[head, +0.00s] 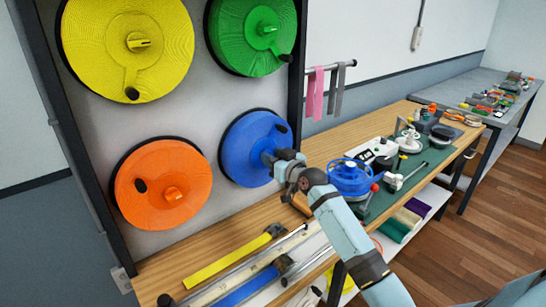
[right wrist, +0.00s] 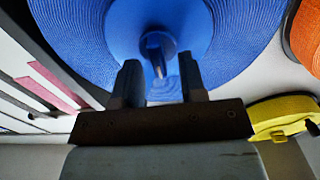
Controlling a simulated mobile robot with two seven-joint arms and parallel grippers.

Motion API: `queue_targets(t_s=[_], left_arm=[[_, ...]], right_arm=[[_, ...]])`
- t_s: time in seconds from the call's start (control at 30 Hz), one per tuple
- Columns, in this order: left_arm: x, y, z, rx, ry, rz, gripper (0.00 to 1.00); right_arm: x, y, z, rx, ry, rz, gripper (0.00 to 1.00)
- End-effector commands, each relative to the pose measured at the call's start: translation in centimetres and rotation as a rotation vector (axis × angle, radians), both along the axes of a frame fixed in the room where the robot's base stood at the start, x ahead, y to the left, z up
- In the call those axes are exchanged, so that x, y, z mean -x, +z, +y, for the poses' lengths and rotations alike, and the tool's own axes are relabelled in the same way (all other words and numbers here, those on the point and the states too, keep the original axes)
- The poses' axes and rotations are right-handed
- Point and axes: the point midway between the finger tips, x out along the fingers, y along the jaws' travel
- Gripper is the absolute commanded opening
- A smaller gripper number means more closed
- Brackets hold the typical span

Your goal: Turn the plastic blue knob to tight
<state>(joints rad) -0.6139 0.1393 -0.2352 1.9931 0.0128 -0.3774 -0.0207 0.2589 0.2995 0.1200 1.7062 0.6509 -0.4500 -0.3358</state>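The blue disc (head: 240,137) is mounted low on the right of the grey strap wall, with a dark grip near its upper right edge. Its central knob (right wrist: 157,45) shows in the right wrist view as a blue hub with a raised narrow bar; in the head view my gripper hides it. My right gripper (head: 268,160) is at the front of the disc, near its centre. In the right wrist view its two dark fingers (right wrist: 160,72) are apart, with the bar in the gap between their tips. Contact with the bar cannot be seen. My left gripper is out of view.
Yellow (head: 95,50), green (head: 237,40) and orange (head: 165,205) discs share the wall. A wooden bench (head: 190,250) below holds a yellow-handled hammer (head: 225,260) and bars. A blue-topped device (head: 350,178) stands right of my arm. Pink strap (head: 315,95) hangs from a rail.

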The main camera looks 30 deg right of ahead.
Motion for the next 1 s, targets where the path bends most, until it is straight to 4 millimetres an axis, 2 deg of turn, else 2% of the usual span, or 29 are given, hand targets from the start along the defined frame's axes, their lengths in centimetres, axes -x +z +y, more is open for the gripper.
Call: queue_targets(t_s=[0.03,0.17,0.2,0.63,1.0], left_arm=[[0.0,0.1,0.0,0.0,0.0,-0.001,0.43],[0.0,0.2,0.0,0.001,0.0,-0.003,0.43],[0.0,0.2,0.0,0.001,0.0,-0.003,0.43],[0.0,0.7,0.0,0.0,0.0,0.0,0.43],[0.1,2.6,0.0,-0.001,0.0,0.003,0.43]], right_arm=[[0.0,0.0,0.0,0.0,0.0,0.0,0.31],[0.0,0.0,0.0,0.0,0.0,0.0,0.02],[0.0,0.0,0.0,0.0,0.0,0.0,0.0],[0.0,0.1,-0.1,-0.067,0.0,0.006,0.0],[0.0,0.2,-0.4,-0.354,0.0,0.029,0.0]])
